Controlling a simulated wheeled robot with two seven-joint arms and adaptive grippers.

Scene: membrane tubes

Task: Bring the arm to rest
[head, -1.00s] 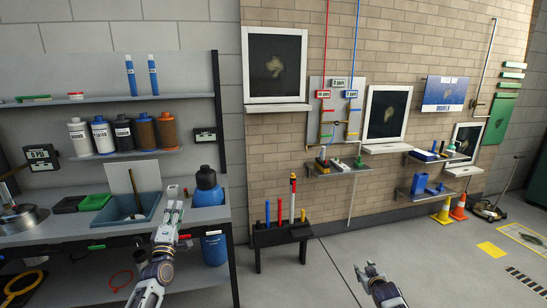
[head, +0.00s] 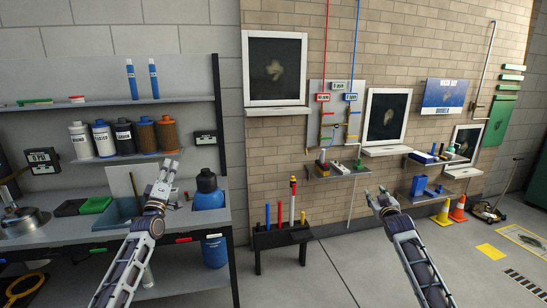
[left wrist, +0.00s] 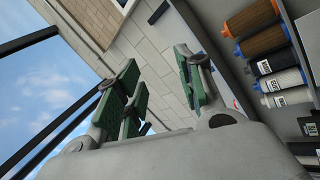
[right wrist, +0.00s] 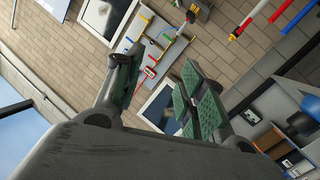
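My left gripper (head: 168,172) is raised in front of the workbench, over the blue basin's right side, and points up. In the left wrist view its green-padded fingers (left wrist: 158,80) stand apart with nothing between them. My right gripper (head: 379,197) is raised in front of the brick wall, right of the low black stand. In the right wrist view its fingers (right wrist: 158,85) are also apart and empty. Neither gripper appears to touch anything.
A black stand (head: 283,237) with coloured tubes is between the arms. Wall shelves (head: 338,172) are behind my right gripper.

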